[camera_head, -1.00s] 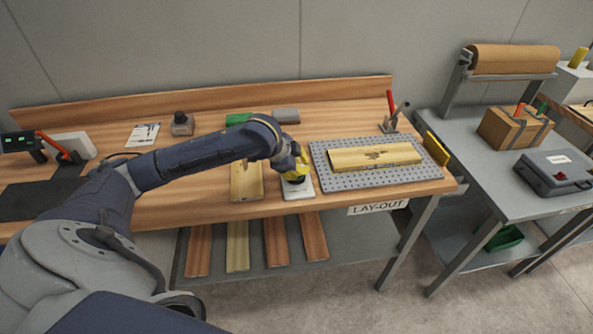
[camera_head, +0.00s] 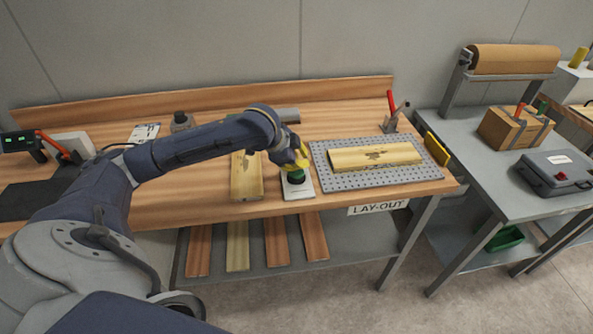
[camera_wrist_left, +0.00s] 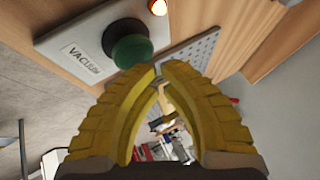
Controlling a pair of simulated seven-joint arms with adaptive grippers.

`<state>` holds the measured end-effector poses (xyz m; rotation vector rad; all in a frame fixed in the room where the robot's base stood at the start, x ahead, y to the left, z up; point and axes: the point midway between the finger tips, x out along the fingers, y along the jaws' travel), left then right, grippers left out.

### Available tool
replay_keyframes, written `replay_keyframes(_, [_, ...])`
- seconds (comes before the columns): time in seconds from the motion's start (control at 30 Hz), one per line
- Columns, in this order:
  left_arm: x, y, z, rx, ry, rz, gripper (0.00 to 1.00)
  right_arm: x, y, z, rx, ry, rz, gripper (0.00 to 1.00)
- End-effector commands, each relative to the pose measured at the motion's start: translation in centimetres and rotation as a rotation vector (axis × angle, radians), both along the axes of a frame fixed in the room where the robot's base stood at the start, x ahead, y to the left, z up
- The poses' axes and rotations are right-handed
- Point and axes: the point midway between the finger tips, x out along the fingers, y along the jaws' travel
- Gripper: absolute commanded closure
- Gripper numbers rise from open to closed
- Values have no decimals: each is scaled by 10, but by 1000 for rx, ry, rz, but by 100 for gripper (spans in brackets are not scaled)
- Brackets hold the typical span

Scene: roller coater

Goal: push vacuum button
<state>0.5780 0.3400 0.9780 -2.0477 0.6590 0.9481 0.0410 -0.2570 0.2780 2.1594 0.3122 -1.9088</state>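The vacuum button is a green dome (camera_head: 296,176) on a dark collar, set on a pale plate (camera_head: 298,191) at the front of the wooden bench. In the left wrist view the green button (camera_wrist_left: 132,50) shows beside the fingers, with a "VACUUM" label (camera_wrist_left: 80,60) and a lit orange-red lamp (camera_wrist_left: 157,7) on the plate. My left gripper (camera_head: 303,159) is just above the button, apart from it as far as I can tell. In the wrist view its yellow fingertips (camera_wrist_left: 160,69) meet, with nothing held. My right gripper is out of view.
A perforated grey plate (camera_head: 345,181) bearing a wooden board (camera_head: 374,157) lies right of the button. Another board (camera_head: 246,178) lies to its left. A red-handled clamp (camera_head: 392,112) stands behind. The bench's front edge is close to the button.

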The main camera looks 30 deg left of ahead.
Motion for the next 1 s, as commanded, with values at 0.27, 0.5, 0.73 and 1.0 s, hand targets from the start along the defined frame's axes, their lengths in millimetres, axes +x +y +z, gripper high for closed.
replay_keyframes(0.27, [1, 0, 25, 1, -5, 0, 100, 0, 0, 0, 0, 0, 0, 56])
replay_keyframes(0.5, [1, 0, 39, 0, -3, -1, 100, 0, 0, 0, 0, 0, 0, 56])
replay_keyframes(0.73, [0, 0, 42, -1, -2, 0, 100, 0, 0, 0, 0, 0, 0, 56])
replay_keyframes(1.0, [1, -9, 38, -18, -3, -10, 100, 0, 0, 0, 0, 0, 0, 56])
